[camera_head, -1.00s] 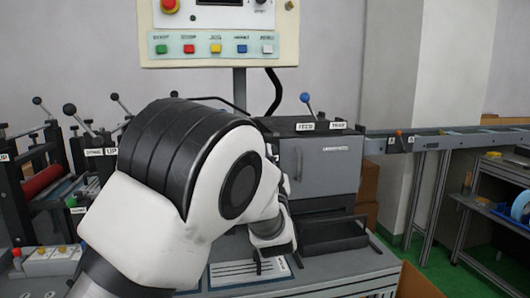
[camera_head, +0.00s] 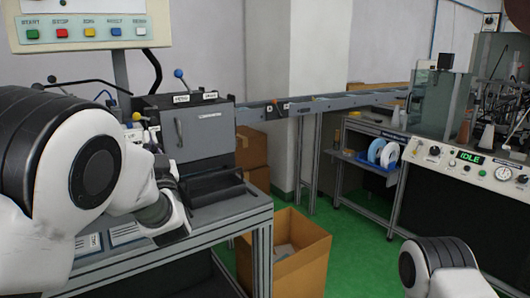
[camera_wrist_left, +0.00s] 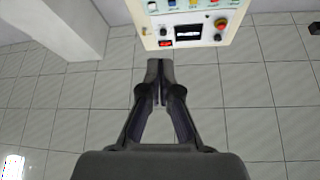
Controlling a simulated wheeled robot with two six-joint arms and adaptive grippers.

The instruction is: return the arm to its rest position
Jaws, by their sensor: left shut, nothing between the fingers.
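My left arm (camera_head: 60,165), white with black bands, enters at the left of the head view in front of the workbench. Its wrist is over the bench top beside the grey box machine; the fingertips are hard to make out there. In the left wrist view, my left gripper (camera_wrist_left: 160,82) has its fingertips together with nothing between them. It points toward a tiled surface, with the button panel (camera_wrist_left: 190,28) appearing upside down beyond the tips. Part of my right arm (camera_head: 440,265) shows at the lower right of the head view; its gripper is out of view.
The button panel (camera_head: 85,30) hangs upper left. The grey box machine (camera_head: 197,135) stands on the bench (camera_head: 215,215). An open cardboard box (camera_head: 290,255) is on the green floor. A conveyor rail (camera_head: 310,107) runs toward a control console (camera_head: 465,165) at the right.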

